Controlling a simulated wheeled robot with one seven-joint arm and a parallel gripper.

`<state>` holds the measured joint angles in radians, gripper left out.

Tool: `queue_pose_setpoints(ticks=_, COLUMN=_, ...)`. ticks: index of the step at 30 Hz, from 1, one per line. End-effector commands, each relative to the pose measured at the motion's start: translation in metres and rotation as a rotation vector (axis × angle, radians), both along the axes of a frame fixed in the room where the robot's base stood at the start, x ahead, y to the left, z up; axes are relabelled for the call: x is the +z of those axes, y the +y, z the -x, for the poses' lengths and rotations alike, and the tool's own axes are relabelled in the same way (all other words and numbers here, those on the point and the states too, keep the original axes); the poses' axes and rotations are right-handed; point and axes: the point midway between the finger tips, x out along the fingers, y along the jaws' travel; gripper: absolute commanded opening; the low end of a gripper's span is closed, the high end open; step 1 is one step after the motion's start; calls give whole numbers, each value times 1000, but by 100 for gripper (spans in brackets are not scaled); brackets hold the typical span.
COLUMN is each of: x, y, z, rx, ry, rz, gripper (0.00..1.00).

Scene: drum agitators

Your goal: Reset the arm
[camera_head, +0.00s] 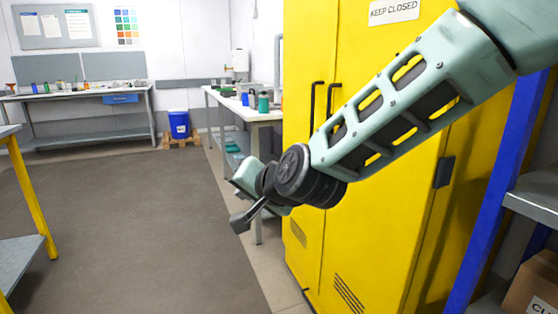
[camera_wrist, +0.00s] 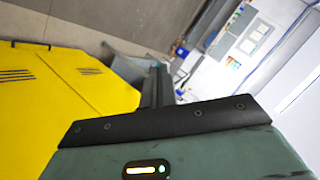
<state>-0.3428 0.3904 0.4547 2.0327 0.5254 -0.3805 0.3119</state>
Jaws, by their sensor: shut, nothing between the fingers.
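My arm (camera_head: 400,110) reaches in from the upper right of the head view, in front of the yellow cabinet. It bends at a dark round joint (camera_head: 294,172), and its far end hangs in the air left of the cabinet. My gripper (camera_wrist: 157,82) shows in the wrist view as narrow dark fingers beyond a black strip; it is shut and empty. The fingers cannot be made out clearly in the head view. Nothing is seen touching the arm, though its gap from the cabinet cannot be judged.
The yellow cabinet (camera_head: 340,235) has its doors closed. Left of it stands a white bench (camera_head: 240,110) with bottles. A blue shelf post (camera_head: 500,180) and a cardboard box (camera_head: 535,285) are at right. A blue bucket (camera_head: 180,125) stands at the back. The grey floor (camera_head: 130,220) is clear.

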Motion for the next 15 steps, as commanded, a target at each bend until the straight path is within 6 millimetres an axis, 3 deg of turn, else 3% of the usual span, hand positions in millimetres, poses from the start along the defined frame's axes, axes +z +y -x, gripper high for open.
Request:
queue_pose_setpoints(ticks=1, x=-7, y=-8, z=35, rx=105, ry=32, rz=100, gripper=0)
queue_pose_setpoints(ticks=6, x=-44, y=-58, z=141, rx=422, ry=171, rz=431, gripper=0)
queue_pose_setpoints(ticks=9, x=-60, y=-95, z=189, rx=557, ry=249, rz=587, gripper=0)
queue_pose_setpoints(ticks=15, x=-77, y=-163, z=258, rx=740, ry=380, rz=813, gripper=0)
